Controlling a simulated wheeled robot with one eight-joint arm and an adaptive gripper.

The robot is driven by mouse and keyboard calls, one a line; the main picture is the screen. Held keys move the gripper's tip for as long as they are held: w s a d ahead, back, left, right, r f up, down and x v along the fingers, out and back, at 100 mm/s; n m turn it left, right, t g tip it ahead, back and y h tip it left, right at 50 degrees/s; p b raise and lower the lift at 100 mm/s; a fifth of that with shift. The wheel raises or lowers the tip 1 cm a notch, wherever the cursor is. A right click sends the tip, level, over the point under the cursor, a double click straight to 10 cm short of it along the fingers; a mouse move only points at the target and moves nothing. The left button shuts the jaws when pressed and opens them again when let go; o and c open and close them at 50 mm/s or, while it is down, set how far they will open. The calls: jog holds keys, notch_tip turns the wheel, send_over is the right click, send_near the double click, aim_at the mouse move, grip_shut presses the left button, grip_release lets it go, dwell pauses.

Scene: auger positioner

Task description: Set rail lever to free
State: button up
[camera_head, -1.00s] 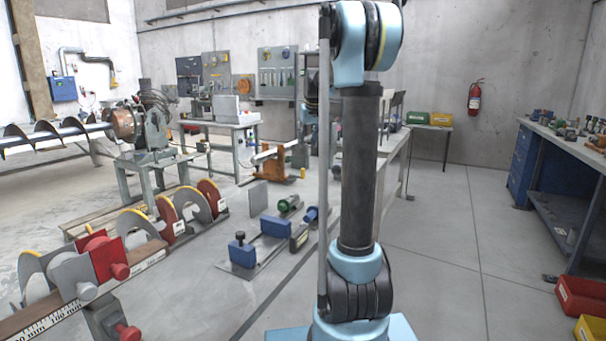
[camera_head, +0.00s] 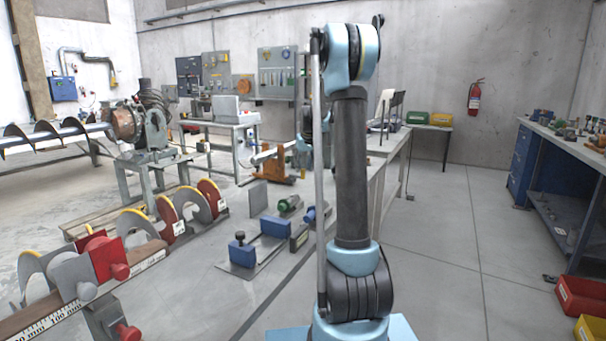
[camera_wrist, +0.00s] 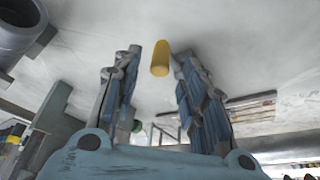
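In the wrist view my gripper (camera_wrist: 159,56) has its two fingers apart. A yellow cylinder (camera_wrist: 160,58) shows in the gap between the fingertips. A clear strip separates it from each finger, and I cannot tell how far beyond the tips it lies. I cannot tell for sure whether it is the rail lever's handle. A rail with a millimetre scale (camera_head: 88,303) at the lower left carries a red clamp block (camera_head: 108,260). No lever marked "free" can be read.
Blue blocks on a plate (camera_head: 243,254) lie left of my arm. An orange stand (camera_head: 270,166) is farther back. A workbench (camera_head: 560,150) is at the right. The floor between it and my arm is open.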

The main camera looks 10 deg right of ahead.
aim_at(304, 169)
jog(key=shift+x, duration=1.85)
grip_shut()
jog(key=shift+d, duration=0.2)
